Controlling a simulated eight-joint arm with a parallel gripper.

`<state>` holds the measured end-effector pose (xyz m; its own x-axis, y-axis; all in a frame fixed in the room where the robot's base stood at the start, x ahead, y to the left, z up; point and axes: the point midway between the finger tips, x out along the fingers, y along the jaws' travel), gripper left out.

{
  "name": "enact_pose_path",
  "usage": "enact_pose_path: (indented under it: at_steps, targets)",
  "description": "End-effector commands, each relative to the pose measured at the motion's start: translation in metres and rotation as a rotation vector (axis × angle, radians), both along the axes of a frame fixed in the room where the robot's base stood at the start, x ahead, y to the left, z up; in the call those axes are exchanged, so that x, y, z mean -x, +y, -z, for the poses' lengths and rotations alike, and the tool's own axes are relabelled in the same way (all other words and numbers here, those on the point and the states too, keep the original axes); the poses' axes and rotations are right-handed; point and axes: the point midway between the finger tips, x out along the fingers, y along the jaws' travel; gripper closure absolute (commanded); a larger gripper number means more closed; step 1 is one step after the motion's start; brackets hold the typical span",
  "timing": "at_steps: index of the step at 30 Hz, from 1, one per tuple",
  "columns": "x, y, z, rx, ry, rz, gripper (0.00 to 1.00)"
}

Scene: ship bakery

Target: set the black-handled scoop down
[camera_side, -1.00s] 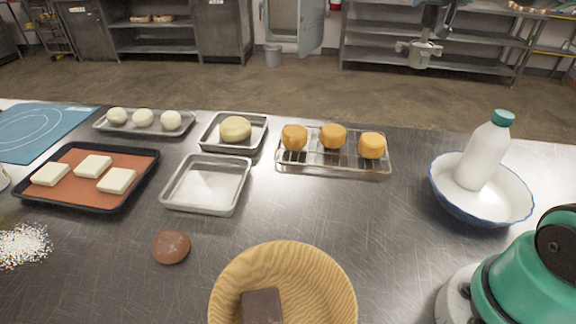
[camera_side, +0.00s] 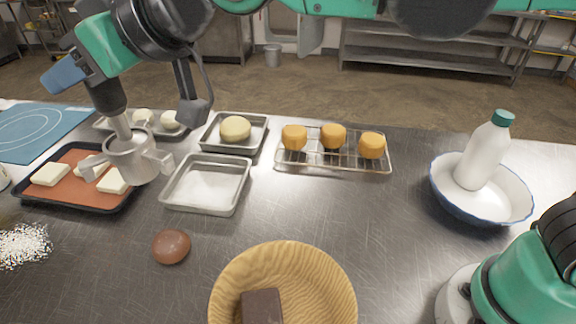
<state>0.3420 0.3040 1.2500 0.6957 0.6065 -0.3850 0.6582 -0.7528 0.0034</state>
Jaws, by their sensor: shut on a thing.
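My gripper (camera_side: 128,168), a grey metal body with jaws on either side, is at the left above the dark baking tray (camera_side: 58,205). It hides part of that tray and its pale slabs. It is shut on the black-handled scoop, but I cannot clearly make out the scoop's handle or bowl from this side. No scoop lies in the visible part of the counter.
A cooling rack (camera_side: 334,168), wooden bowl (camera_side: 335,285) and blue-rimmed bowl (camera_side: 510,205) stand rightward. Centre-right counter (camera_side: 400,230) is bare.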

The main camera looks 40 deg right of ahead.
Motion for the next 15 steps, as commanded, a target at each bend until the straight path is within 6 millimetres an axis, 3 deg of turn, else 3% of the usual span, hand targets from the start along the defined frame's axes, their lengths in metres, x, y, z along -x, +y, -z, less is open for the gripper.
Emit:
enact_pose_path:
  at_steps: [1, 3, 6, 11, 15]
  targets:
    - [0.016, 0.019, 0.0, 0.0, -0.001, -0.058, 1.0]
    - [0.035, 0.038, 0.0, -0.002, -0.001, -0.119, 1.0]
    - [0.055, 0.057, -0.001, -0.001, -0.002, -0.181, 1.0]
    - [0.069, 0.069, 0.005, -0.002, -0.002, -0.224, 1.0]
    - [0.07, 0.069, 0.029, -0.002, -0.002, -0.226, 1.0]
